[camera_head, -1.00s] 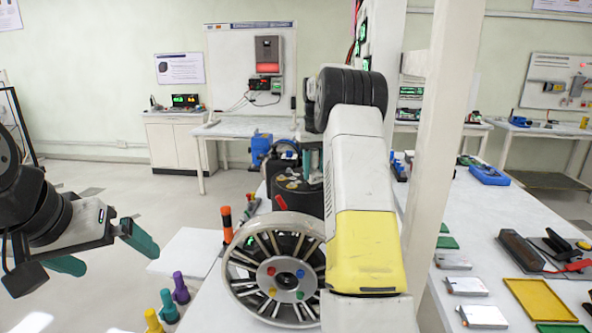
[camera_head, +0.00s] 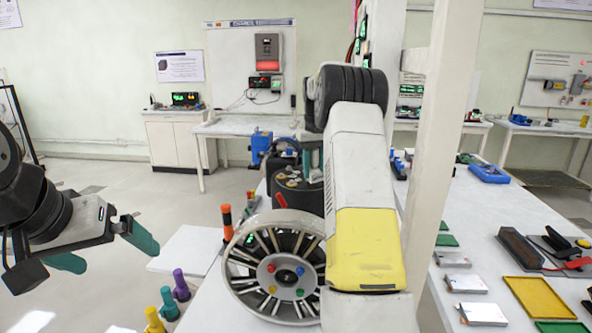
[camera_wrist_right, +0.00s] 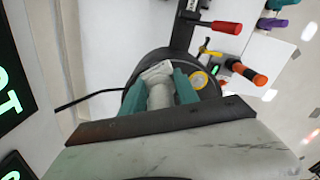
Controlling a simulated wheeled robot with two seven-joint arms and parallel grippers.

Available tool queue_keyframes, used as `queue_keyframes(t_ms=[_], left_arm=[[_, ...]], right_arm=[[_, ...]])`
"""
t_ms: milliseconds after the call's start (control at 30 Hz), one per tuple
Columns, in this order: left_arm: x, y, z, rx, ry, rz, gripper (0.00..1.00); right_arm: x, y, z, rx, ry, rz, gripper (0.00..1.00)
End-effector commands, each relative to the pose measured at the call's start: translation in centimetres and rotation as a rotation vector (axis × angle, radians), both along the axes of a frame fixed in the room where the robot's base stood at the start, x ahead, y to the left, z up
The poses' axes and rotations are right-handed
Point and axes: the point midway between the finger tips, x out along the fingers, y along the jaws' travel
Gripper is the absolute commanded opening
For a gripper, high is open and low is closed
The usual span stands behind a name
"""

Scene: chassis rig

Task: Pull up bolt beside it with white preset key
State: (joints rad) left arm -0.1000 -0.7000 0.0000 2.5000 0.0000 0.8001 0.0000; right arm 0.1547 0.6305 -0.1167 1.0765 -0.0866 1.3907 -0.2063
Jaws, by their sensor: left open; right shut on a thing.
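My right gripper (camera_wrist_right: 160,90) is shut on a white key (camera_wrist_right: 160,72), seen between its teal fingers in the right wrist view. The key is over a dark round hub (camera_wrist_right: 131,80), with a yellow-and-white round cap (camera_wrist_right: 199,80) beside it. In the head view the dark hub (camera_head: 297,199) has several small round bolt heads on top, and my right arm hides part of it. Whether the key touches a bolt cannot be told. My left gripper (camera_head: 105,253) is open and empty at the left, away from the hub.
A spoked wheel (camera_head: 240,290) with coloured nuts stands in front of the hub. Yellow (camera_head: 154,321), teal (camera_head: 169,302) and purple (camera_head: 181,287) keys stand left of it, near an orange-and-black tool (camera_head: 227,222). A white post (camera_head: 442,150) rises to the right. Trays and blocks lie on the right table.

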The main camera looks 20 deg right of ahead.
Motion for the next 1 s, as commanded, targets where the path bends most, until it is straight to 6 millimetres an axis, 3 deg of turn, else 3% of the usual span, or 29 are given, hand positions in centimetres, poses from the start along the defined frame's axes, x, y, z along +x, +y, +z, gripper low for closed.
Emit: queue_keyframes(t_ms=[267,1000], left_arm=[[0.0,0.0,0.0,0.0,0.0,0.0,1.0],[0.0,0.0,0.0,0.0,0.0,0.0,1.0]], right_arm=[[-0.1,0.1,-0.3,0.002,0.011,0.0,0.01],[0.0,0.0,5.9,0.0,0.002,0.0,0.01]])
